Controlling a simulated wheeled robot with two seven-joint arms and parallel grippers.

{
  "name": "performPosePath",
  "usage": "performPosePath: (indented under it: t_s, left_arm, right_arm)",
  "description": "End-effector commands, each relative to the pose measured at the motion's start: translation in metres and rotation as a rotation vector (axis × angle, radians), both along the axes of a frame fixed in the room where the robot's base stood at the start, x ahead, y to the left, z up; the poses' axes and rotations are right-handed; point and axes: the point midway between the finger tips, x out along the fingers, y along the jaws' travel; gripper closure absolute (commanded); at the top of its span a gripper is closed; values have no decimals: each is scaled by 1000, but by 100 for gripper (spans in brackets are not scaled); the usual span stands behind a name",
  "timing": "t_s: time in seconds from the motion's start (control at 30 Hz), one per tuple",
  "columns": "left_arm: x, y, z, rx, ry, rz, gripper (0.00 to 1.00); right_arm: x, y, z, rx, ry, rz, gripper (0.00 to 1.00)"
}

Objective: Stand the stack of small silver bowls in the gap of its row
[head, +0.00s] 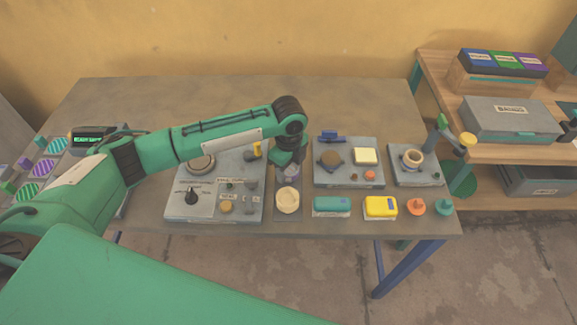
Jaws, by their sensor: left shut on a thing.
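My left gripper (290,163) reaches in from the left and points down over the middle of the table. It is shut on a small greyish-purple thing (291,174), probably the stack of small silver bowls; the fingers partly hide it. Small grey pieces (252,184) sit on the labelled grey panel (180,211) to the left. I cannot tell which row has the gap. My right gripper is not in view.
A shelf with boxes (512,118) stands right. The table's back (345,97) is clear.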

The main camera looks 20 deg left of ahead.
Motion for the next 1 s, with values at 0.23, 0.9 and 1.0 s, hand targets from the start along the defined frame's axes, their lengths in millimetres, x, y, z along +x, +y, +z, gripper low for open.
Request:
performPosePath:
  t_s: [0.23,0.9,1.0]
  left_arm:
    - [1,0,-1,-1,-2,0,74]
    - [1,0,7,-2,-2,0,27]
    - [1,0,24,-2,-5,1,27]
  right_arm:
    - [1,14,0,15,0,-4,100]
    - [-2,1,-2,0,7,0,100]
    - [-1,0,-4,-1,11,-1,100]
